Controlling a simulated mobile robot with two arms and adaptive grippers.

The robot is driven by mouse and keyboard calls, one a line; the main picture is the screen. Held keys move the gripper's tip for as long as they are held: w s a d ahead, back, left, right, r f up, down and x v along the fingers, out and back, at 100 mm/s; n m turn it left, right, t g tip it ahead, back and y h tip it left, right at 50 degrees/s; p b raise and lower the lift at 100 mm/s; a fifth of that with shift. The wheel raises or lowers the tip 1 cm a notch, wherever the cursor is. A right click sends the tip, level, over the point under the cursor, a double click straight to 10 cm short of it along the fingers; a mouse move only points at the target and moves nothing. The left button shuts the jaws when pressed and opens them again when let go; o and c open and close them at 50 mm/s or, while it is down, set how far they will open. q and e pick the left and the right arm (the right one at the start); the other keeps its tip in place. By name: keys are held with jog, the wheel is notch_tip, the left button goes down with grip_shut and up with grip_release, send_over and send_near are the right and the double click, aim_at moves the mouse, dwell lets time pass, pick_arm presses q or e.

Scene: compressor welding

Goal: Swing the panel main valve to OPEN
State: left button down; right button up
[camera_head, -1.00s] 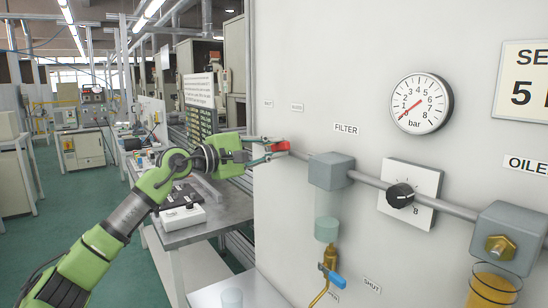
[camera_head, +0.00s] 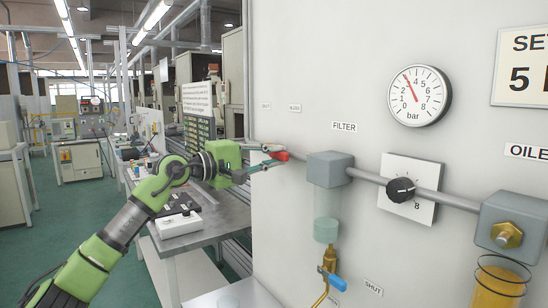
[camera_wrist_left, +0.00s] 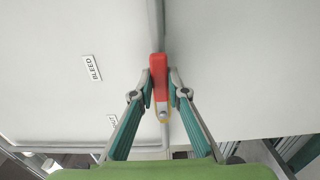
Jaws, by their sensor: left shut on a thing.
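The main valve's red handle (camera_head: 279,155) is at the left end of the grey pipe on the pale panel (camera_head: 300,60). My left gripper (camera_head: 272,160) reaches it from the left and is shut on it. In the left wrist view, the red handle (camera_wrist_left: 158,78) stands between the two teal-padded fingers, roughly in line with the pipe (camera_wrist_left: 155,25). The round pressure gauge (camera_head: 418,97) on the panel has its red needle near 3 bar. The label by the valve is too small to read in the head view. My right gripper is not in view.
Along the pipe to the right are the filter (camera_head: 328,172), a black regulator knob (camera_head: 401,190) and the oiler (camera_head: 508,235). A blue-handled drain valve (camera_head: 334,283) hangs below the filter. A grey workbench (camera_head: 205,232) stands left of the panel.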

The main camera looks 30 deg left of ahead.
pick_arm(q)
jog(key=c, duration=2)
grip_release()
jog(key=shift+f, duration=0.1)
jog(key=shift+o, duration=0.2)
jog(key=shift+s+a, duration=0.3)
jog(key=shift+s, duration=0.2)
jog(key=v, duration=1.1)
jog(key=shift+d, duration=0.15)
